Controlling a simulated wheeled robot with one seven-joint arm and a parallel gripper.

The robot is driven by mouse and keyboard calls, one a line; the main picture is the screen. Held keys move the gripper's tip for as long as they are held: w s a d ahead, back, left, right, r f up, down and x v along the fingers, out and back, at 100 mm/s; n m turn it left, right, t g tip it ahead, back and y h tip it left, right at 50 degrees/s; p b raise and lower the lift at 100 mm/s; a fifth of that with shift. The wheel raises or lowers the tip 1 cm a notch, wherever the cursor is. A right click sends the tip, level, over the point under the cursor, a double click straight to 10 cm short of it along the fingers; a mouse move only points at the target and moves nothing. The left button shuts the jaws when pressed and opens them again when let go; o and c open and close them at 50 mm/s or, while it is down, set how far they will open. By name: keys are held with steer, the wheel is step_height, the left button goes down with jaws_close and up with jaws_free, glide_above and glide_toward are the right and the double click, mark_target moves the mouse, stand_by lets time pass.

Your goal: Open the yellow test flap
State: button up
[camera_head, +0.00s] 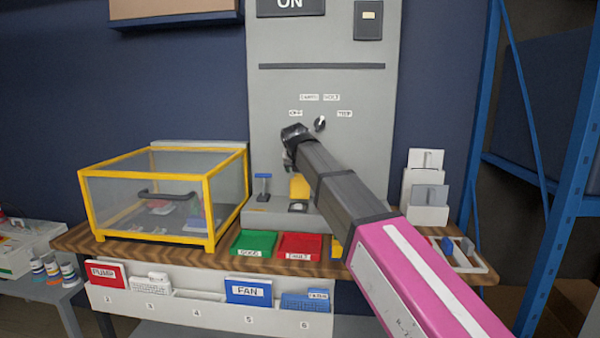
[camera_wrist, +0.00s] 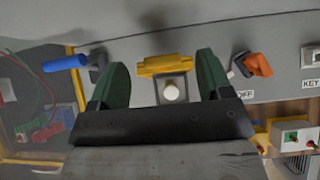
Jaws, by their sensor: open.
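The yellow test flap (camera_wrist: 165,65) shows in the wrist view as a yellow bar behind a round white button (camera_wrist: 171,92). The button is uncovered. In the head view the flap (camera_head: 300,186) stands raised on the grey console, partly hidden by my arm. My gripper (camera_wrist: 160,72) is open, with one dark green finger on each side of the flap and button. Nothing is held. I cannot tell whether a finger touches the flap. In the head view my gripper is mostly hidden behind my arm.
A blue-handled lever (camera_wrist: 66,63) is left of my fingers and an orange switch (camera_wrist: 258,64) is right of them. A yellow-framed clear box (camera_head: 165,190) stands left on the bench. Green (camera_head: 254,243) and red (camera_head: 299,246) trays lie in front of the console.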

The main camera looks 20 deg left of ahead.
steer(key=v, duration=0.8)
